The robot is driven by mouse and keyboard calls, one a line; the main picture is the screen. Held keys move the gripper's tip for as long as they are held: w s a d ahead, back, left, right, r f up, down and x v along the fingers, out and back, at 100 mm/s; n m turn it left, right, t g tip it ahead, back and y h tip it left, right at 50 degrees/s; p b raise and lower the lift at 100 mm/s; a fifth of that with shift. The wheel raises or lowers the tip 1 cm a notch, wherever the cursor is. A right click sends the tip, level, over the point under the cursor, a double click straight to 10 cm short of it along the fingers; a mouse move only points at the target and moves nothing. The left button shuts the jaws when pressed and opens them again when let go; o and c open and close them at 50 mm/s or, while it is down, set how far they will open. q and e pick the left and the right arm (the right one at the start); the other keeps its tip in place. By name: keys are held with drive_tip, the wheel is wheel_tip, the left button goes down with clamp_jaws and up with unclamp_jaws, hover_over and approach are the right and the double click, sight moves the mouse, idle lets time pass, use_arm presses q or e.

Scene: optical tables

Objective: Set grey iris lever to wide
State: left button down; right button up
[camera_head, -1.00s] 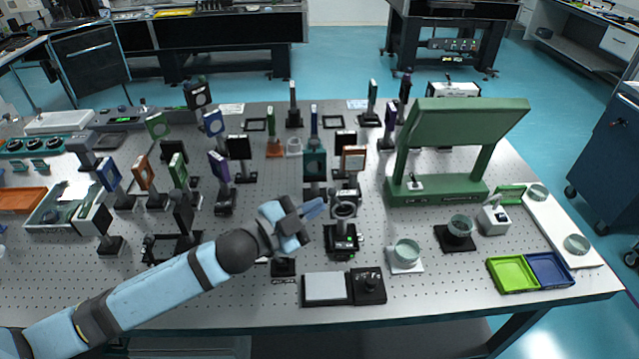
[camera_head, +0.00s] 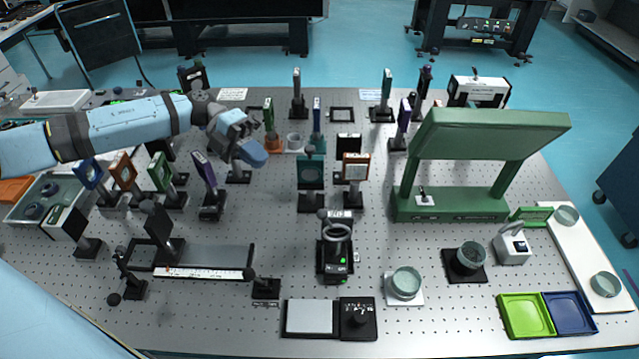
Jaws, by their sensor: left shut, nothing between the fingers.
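The iris (camera_head: 336,236) appears as a dark grey ring on a black post mount (camera_head: 335,262), upright near the middle of the table. A small grey knob-like part shows at the ring's upper left; I cannot tell for certain that it is the lever, nor its setting. My left gripper (camera_head: 254,154) is shut and empty, above the table to the upper left of the iris and well apart from it. My right gripper is not in view.
A teal-framed optic (camera_head: 311,172) and an orange-framed one (camera_head: 355,167) stand just behind the iris. A black box with a light grey pad (camera_head: 310,316) lies in front. A large green stand (camera_head: 450,203) is to the right. Several mounted optics crowd the left.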

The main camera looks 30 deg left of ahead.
use_arm(q)
drive_tip(key=p, duration=0.4)
approach(326, 220)
drive_tip(key=d, duration=0.5)
drive_tip(key=shift+s+d+f, duration=0.1)
drive_tip(key=shift+s+f, duration=0.4)
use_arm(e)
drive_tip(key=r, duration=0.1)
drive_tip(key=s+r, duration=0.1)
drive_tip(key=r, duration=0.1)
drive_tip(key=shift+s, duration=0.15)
use_arm(q)
drive_tip(key=shift+w, duration=0.15)
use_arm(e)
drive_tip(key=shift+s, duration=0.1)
